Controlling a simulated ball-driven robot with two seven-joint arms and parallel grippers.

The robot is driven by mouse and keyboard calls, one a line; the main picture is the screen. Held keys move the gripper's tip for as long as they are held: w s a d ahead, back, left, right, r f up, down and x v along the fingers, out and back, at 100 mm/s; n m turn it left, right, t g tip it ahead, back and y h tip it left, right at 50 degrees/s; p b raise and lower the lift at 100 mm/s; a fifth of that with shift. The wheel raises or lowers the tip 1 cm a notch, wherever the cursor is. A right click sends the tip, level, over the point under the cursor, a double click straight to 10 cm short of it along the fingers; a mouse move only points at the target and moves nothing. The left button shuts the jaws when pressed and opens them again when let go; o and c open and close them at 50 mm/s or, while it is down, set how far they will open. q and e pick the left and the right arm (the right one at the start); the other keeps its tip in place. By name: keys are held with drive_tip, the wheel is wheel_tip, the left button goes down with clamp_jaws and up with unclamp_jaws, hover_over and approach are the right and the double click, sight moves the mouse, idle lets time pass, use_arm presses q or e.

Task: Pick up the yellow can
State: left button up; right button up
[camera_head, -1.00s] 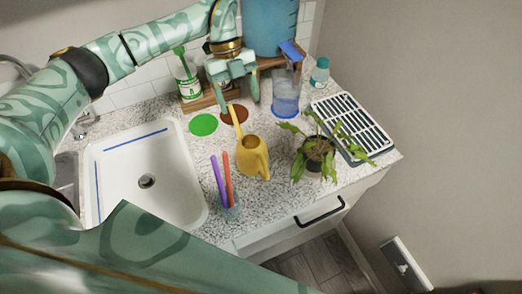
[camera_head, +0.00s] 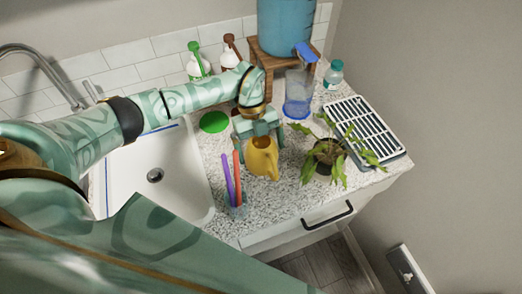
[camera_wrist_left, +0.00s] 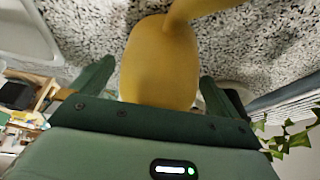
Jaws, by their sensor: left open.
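The yellow can (camera_head: 262,160) stands on the speckled counter between the sink and the potted plant in the head view. My left gripper (camera_head: 259,138) is right over it and hides its upper part. In the left wrist view the yellow can (camera_wrist_left: 160,65) fills the middle, with one finger of my left gripper (camera_wrist_left: 158,92) on each side of it. The fingers are open, and a gap shows beside the can. I cannot tell whether either finger touches it. My right gripper is not in view.
A cup with purple and red sticks (camera_head: 234,198) stands close left of the can. A potted plant (camera_head: 326,152) is close on the right. The sink (camera_head: 157,180) lies left.

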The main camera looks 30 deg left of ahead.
use_arm(q)
drive_tip(key=shift+s+d+f, duration=0.1)
drive_tip(key=shift+s+f, duration=0.05)
drive_tip(key=shift+f, duration=0.45)
drive_tip(key=shift+c, duration=0.3)
drive_tip(key=c, duration=0.9)
drive_tip(key=shift+o, duration=0.2)
drive_tip(key=shift+r, duration=0.1)
